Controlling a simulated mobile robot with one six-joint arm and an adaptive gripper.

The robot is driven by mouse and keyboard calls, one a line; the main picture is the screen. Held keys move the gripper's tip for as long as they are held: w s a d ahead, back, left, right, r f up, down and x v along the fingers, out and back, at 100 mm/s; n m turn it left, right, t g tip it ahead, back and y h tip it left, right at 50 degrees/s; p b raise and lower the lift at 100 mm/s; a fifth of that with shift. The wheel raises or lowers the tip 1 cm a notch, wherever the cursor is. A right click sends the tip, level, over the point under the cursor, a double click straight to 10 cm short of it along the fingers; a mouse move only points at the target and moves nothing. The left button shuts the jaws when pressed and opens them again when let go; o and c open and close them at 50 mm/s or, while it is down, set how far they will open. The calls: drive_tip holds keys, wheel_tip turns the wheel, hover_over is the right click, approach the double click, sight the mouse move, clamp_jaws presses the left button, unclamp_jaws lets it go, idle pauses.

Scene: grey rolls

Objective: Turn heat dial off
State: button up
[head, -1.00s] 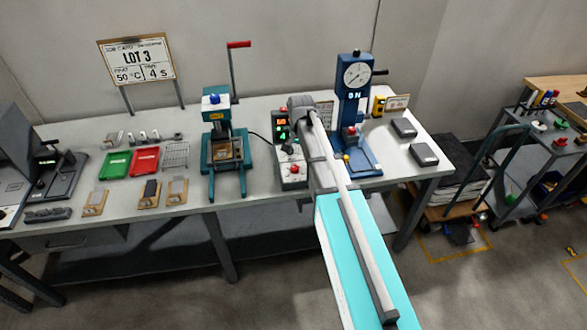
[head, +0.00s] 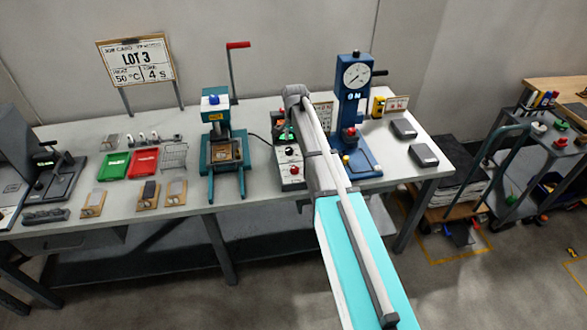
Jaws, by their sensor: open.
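The small grey control box (head: 291,181) stands on the bench between the teal press and the blue press. A dark knob with a pale mark, possibly the heat dial (head: 289,151), shows on its front, above a red button (head: 294,170). The knob's setting and label are too small to read. My arm reaches over the bench from the lower right and passes just right of the box, hiding part of it. The green-lit display on the box is mostly unreadable now. My gripper's fingers cannot be made out; the arm hides that area.
The teal press (head: 218,125) is left of the box and the blue press (head: 354,110) right of it. Green (head: 115,165) and red (head: 144,162) trays lie farther left. A LOT 3 card (head: 137,62) stands behind. Two grey blocks lie at the bench's right end.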

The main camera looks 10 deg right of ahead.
sight(294, 168)
drive_tip(key=shift+f+b, duration=6.65)
drive_tip(key=shift+f, duration=0.1)
drive_tip(key=c, duration=1.1)
drive_tip(key=shift+a, duration=0.1)
drive_tip(key=shift+c, duration=0.3)
